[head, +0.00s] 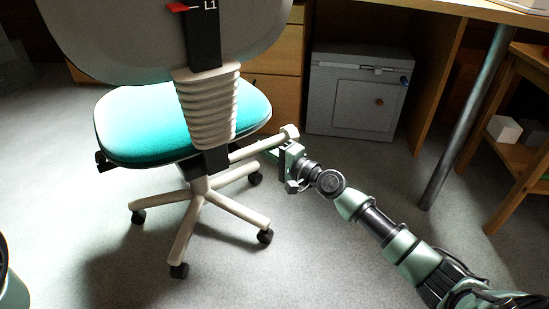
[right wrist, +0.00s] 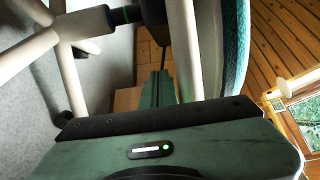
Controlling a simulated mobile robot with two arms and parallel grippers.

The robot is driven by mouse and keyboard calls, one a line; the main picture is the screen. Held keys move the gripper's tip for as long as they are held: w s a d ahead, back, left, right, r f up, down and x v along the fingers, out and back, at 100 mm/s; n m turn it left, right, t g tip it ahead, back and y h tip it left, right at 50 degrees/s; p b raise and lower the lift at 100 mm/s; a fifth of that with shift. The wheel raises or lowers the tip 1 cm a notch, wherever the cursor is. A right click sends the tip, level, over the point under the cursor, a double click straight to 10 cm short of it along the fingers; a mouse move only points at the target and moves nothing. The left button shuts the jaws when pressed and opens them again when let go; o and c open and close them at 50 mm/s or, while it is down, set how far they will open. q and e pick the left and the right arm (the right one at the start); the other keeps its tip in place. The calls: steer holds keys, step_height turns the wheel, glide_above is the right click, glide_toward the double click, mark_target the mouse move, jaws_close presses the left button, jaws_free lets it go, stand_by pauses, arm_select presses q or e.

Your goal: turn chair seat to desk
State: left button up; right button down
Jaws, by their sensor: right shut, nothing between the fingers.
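The office chair has a teal seat (head: 150,125), a grey backrest (head: 130,40) and a ribbed beige back support. Its back is towards me in the head view. A beige bar (head: 262,147) with a rounded end sticks out to the right below the seat. My right gripper (head: 272,154) is beside this bar, below the seat's right edge. Its fingers are shut and empty in the right wrist view (right wrist: 158,88), close to the beige bar (right wrist: 183,50), with the teal seat edge (right wrist: 236,45) to the right. Contact cannot be told. My left gripper is out of view.
The wooden desk (head: 480,12) stands behind, with drawers (head: 278,75) and a grey cabinet (head: 352,95) below. A metal leg (head: 465,120) and a wooden shelf (head: 520,155) stand at the right. The chair's wheeled base (head: 198,205) spreads over carpet, with clear floor in front.

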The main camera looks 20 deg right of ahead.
mark_target(247, 150)
steer(key=a+p, duration=0.1)
steer(key=a, duration=0.2)
steer(key=a+p, duration=0.1)
steer(key=shift+w+a+p, duration=0.3)
steer(key=shift+w, duration=0.05)
